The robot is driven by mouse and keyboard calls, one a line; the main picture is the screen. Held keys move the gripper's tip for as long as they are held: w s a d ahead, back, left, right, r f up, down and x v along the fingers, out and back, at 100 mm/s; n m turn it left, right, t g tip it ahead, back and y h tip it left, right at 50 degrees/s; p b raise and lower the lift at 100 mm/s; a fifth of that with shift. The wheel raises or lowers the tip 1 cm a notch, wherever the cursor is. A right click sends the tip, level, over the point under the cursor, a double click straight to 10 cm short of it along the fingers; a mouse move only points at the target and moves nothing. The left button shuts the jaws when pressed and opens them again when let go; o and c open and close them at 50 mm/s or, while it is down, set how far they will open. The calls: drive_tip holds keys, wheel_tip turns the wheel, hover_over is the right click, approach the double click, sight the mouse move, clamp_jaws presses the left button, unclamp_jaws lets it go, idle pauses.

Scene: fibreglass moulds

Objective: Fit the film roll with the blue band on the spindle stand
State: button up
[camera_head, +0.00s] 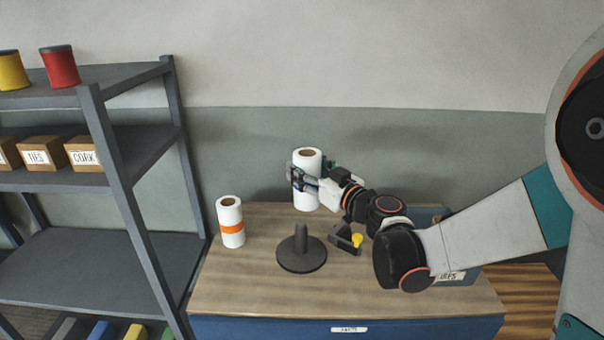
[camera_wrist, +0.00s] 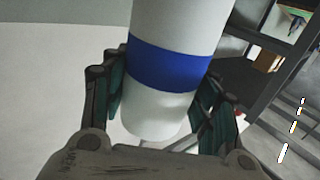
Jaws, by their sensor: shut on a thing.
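The film roll with the blue band (camera_wrist: 168,66) is white and stands upright between my fingers. In the head view the roll (camera_head: 307,200) shows above the back of the bench, its band hidden behind my gripper (camera_head: 304,181). In the wrist view my gripper (camera_wrist: 160,100) is shut on the roll, with a finger on each side near the blue band. The spindle stand (camera_head: 302,252) is a dark round base with a short upright post. It stands on the bench in front of the roll, and its post is bare.
A white roll with an orange band (camera_head: 231,228) stands left of the spindle stand. A dark tool with a yellow part (camera_head: 347,240) lies to its right. A metal shelf (camera_head: 115,160) with tins and boxes rises at the left. The bench's front (camera_head: 260,300) is clear.

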drive_tip(key=shift+s+a+r+n+g+y, duration=0.35)
drive_tip(key=shift+s+a+y, duration=0.2)
drive_tip(key=shift+a, duration=0.25)
drive_tip(key=b, duration=0.9)
hover_over(302, 223)
drive_tip(key=shift+s+a+f, duration=0.1)
drive_tip(key=shift+f, duration=5.3)
drive_tip(key=shift+f, duration=2.75)
drive_tip(key=o, duration=1.5)
drive_tip(key=v, duration=0.7)
drive_tip(key=shift+s+f, duration=0.1)
drive_tip(key=shift+s, duration=0.05)
